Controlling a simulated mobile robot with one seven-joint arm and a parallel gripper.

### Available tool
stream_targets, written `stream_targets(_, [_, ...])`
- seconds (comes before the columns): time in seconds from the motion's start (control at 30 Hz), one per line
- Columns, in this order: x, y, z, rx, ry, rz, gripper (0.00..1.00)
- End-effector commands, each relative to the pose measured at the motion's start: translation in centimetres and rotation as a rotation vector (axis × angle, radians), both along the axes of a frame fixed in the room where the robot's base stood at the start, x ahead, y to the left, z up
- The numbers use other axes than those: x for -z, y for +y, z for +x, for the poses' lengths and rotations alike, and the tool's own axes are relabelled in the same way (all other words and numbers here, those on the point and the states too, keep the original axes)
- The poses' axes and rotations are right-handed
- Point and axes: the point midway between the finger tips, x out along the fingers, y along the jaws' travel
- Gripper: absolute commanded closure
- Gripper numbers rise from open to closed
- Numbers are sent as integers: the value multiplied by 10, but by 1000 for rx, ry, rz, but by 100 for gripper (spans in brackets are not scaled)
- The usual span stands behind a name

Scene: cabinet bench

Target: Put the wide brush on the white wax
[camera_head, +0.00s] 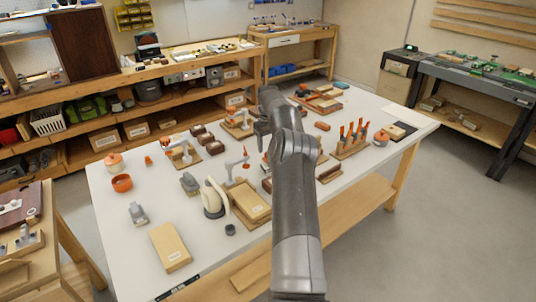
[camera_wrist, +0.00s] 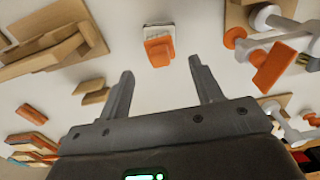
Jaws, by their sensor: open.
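My gripper (camera_wrist: 162,84) is open and empty in the wrist view, its two dark fingers apart over the white tabletop. A small orange piece with a pale, ridged part and a dark edge (camera_wrist: 158,46) lies beyond the fingertips, roughly in line with the gap. It may be the wide brush, but I cannot tell for sure. In the head view my arm reaches over the middle of the table, and its dark end hides part of what lies there. I cannot single out the white wax among the small items.
The white table (camera_head: 125,258) is crowded with wooden blocks and orange-and-white devices. A rack of orange-handled tools (camera_head: 351,143) stands at its right. A pale wooden block (camera_head: 170,247) lies at the front left. Bare tabletop shows at the left front.

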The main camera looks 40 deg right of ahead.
Motion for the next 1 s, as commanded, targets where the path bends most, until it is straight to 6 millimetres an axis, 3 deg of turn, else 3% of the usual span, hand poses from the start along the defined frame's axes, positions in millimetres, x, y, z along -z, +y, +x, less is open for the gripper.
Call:
stream_targets(0.1, [-24, 0, 1, -1, -2, -3, 41])
stream_targets(0.37, [-52, 2, 1, -3, -1, -2, 41])
stream_targets(0.47, [-68, 14, 4, -14, -8, -12, 41])
stream_targets(0.57, [-94, 41, 8, -35, -21, -32, 41])
stream_targets(0.73, [-149, 105, 6, -75, -52, -75, 41])
stream_targets(1.0, [-220, 202, -29, -109, -113, -129, 41])
